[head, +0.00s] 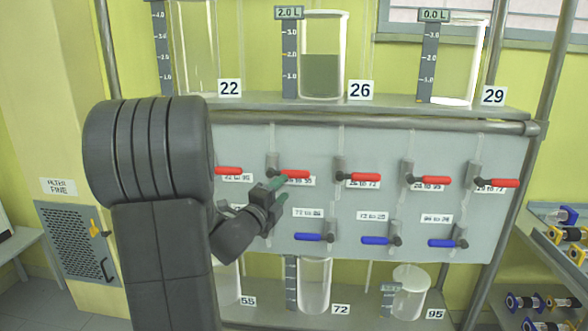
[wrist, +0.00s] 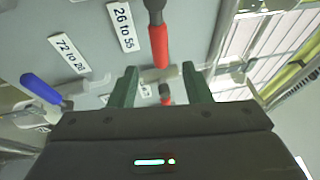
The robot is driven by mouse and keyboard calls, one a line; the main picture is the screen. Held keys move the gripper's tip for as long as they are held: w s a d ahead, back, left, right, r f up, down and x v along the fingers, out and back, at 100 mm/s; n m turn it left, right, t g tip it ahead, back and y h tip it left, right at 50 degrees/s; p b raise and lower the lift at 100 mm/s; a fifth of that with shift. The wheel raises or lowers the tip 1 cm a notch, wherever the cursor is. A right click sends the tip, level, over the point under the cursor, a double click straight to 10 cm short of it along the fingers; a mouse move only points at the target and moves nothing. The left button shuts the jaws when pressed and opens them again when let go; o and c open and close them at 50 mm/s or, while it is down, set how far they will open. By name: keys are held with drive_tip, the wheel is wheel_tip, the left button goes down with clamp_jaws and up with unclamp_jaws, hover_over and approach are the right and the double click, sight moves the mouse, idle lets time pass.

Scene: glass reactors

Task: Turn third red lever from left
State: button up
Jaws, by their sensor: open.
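A row of red levers runs along the upper part of the grey panel (head: 330,215). The leftmost visible one (head: 229,170) is partly beside my arm, and I cannot tell whether my arm hides another. The second visible red lever (head: 293,174) points right; the third (head: 363,177) also points right, above a label reading about "26 to 72". My gripper (head: 279,190) is open and empty, just below and left of the second visible lever. In the wrist view, my gripper (wrist: 161,84) has its green fingers apart, and a red lever (wrist: 158,45) beside the "26 to 55" label lies beyond the fingertips.
Blue levers (head: 308,237) sit in a row below the red ones; one blue lever (wrist: 40,88) shows in the wrist view. Glass vessels (head: 322,75) stand on the shelf above, others (head: 314,287) below. A metal rail (head: 400,124) crosses above the levers.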

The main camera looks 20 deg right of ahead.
sight(300, 171)
drive_tip(key=p+x, duration=0.2)
drive_tip(key=x, duration=0.8)
drive_tip(key=shift+w+d, duration=0.2)
drive_tip(key=shift+d, duration=0.1)
clamp_jaws()
